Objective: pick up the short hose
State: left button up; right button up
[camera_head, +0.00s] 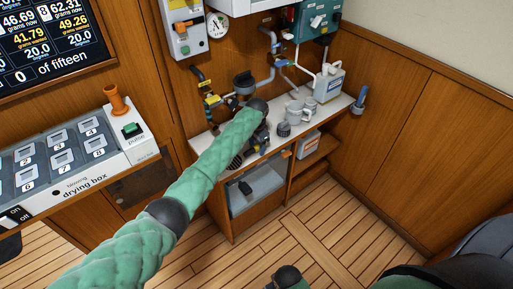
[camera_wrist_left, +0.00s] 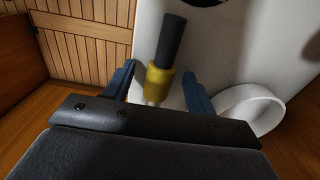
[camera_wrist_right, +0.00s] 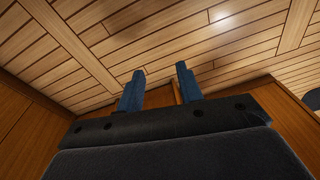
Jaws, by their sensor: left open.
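The short hose (camera_wrist_left: 171,40), a black tube with a yellow fitting (camera_wrist_left: 158,80) at one end, shows in the left wrist view over a pale counter top. My left gripper (camera_wrist_left: 159,70) is open, with one blue finger on each side of the yellow fitting. Gaps show between the fitting and both fingers. In the head view my left arm reaches down to the counter, its gripper (camera_head: 262,141) is small and dark, and I cannot make out the hose there. My right gripper (camera_wrist_right: 160,69) is open and empty, with floor planks beyond its fingers.
A white round rim (camera_wrist_left: 250,107) lies close to the right finger. Pipes hang on the wall behind. The drying box (camera_head: 75,160) stands left; open floor (camera_head: 330,225) lies in front.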

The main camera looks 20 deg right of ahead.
pick_arm(q)
jog(key=c, duration=1.1)
jog(key=shift+r, duration=0.15)
